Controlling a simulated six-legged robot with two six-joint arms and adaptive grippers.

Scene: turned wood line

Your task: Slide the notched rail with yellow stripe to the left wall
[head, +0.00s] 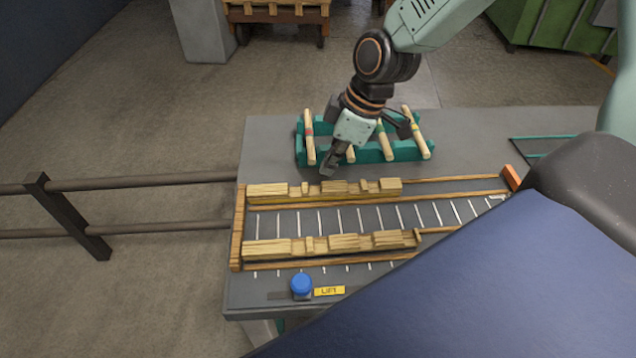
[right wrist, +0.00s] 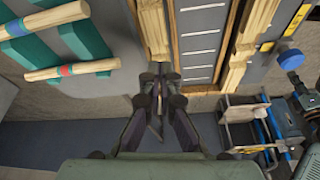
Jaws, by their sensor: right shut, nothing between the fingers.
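Two pale notched rails lie in a wooden-framed track on the grey table. The back rail (head: 335,188) shows a yellow stripe low on its near side. Its left end is close to the left wooden wall (head: 237,238); I cannot tell whether they touch. The front rail (head: 330,243) lies parallel to it. My right gripper (head: 328,168) is shut and empty, just behind the back rail in the head view. In the right wrist view its fingers (right wrist: 158,92) cover part of the back rail (right wrist: 153,35), whose end there is hidden. My left gripper is not in view.
A green rack (head: 365,152) with several striped rods stands behind the track, close to the right gripper. An orange block (head: 511,178) is at the track's right end.

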